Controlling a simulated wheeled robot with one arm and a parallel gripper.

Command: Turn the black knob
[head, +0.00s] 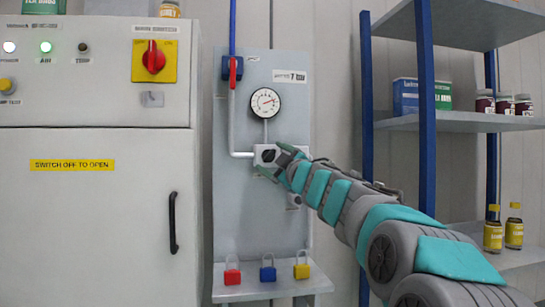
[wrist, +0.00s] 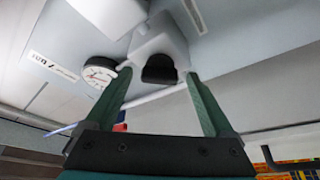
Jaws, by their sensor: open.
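The black knob (head: 268,155) sits on a light grey valve block below the gauge on the grey wall panel. It also shows in the wrist view (wrist: 159,68), between the fingertips of my gripper (wrist: 159,76). My gripper (head: 271,159) is open, with one green finger on each side of the knob. In the wrist view a gap shows between the knob and each finger. In the head view the fingers partly overlap the valve block.
A round gauge (head: 265,102) is just above the knob. A red lever (head: 235,72) is at upper left. Padlocks (head: 268,271) stand on a small ledge below. A grey cabinet (head: 95,210) is at left and a blue-post shelf (head: 425,95) at right.

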